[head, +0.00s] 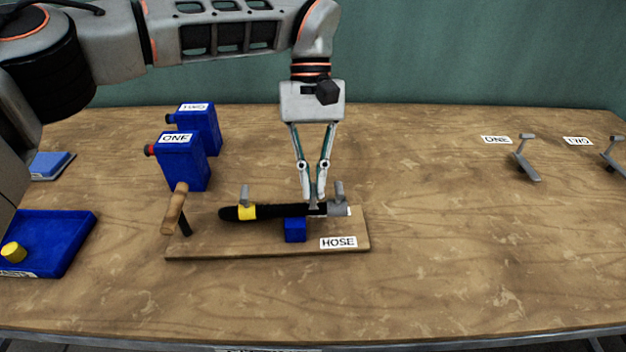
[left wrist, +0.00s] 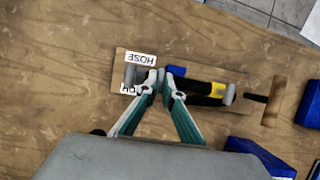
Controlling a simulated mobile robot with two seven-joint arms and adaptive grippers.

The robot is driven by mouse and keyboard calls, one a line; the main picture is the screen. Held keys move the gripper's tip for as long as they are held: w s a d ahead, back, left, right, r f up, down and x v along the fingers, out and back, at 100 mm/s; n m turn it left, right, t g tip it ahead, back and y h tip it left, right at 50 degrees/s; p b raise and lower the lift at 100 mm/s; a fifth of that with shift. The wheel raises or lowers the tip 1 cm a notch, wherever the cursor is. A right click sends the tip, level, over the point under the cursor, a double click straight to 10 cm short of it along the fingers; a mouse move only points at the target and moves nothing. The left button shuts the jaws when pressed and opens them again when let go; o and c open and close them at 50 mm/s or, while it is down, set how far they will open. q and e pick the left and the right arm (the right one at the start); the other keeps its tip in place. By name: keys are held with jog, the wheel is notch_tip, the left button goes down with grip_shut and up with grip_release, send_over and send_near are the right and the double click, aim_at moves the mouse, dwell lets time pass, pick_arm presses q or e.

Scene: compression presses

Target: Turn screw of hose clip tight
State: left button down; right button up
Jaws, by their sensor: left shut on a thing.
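A black hose (head: 275,212) lies along a wooden board (head: 215,248) labelled HOSE. It has a yellow band (head: 246,212) near its left end, and a blue block (head: 295,232) stands under its middle. A grey fitting (head: 340,208) is at the right end. My left gripper (head: 316,202) points down, its fingertips together on a small grey piece at the hose near the right end. This piece looks like the clip's screw, but the fingers partly hide it. The left wrist view shows the fingertips (left wrist: 161,76) meeting over the hose. My right gripper is out of view.
A blue tray (head: 70,235) holding a yellow piece (head: 13,252) is at left. Grey levers (head: 527,165) stand at right. The middle right is clear.

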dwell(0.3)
pick_arm(q)
jog(key=c, duration=2.2)
grip_release()
jog(key=shift+v, duration=3.8)
